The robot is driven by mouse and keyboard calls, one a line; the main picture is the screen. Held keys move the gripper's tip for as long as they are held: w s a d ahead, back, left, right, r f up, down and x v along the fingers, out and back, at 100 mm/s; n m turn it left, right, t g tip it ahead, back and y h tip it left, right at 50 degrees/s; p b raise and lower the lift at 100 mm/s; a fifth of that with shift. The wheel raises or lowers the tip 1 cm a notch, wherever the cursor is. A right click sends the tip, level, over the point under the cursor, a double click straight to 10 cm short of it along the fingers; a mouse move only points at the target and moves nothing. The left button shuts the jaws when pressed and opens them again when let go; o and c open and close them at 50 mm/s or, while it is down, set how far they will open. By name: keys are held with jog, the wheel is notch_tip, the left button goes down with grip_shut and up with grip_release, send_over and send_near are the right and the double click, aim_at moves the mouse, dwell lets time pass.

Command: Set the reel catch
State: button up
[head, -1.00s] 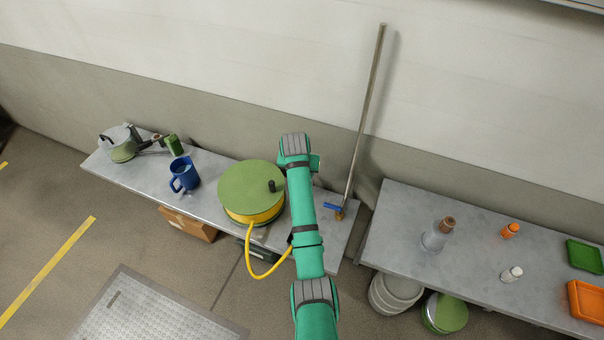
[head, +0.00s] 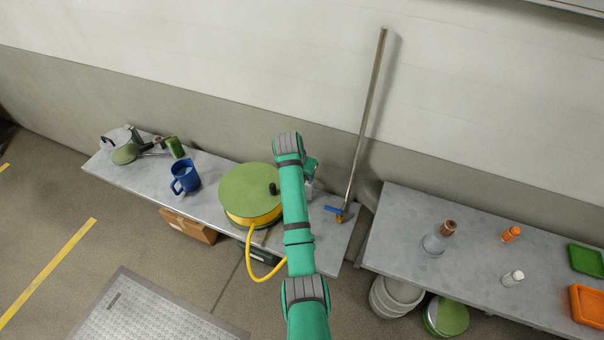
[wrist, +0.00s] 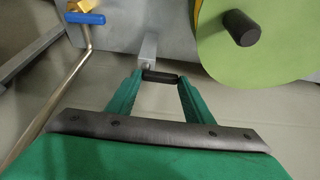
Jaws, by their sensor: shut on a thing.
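The reel (head: 248,190) is a green-topped drum with yellow hose on the bench and a dark crank knob (head: 272,188). In the wrist view the reel's green disc (wrist: 275,60) is at upper right, with its knob (wrist: 241,27). A catch with a dark crossbar (wrist: 160,77) and a pale grey arm (wrist: 148,50) stands left of the disc. My gripper (wrist: 160,80) is shut on the dark crossbar, one green finger at each end.
A blue-handled valve (head: 335,209) and a tall metal pipe (head: 365,120) stand right of my arm. A blue mug (head: 185,176) and a green can (head: 175,147) are at left. A second bench (head: 400,225) lies right, past a gap.

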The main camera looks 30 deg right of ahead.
jog(key=o, duration=1.1)
jog(key=shift+c, duration=0.2)
jog(key=shift+r, duration=0.1)
jog(key=v, duration=1)
jog(key=shift+a+r, duration=0.2)
jog(key=shift+r, duration=0.1)
jog(key=shift+s, duration=0.1)
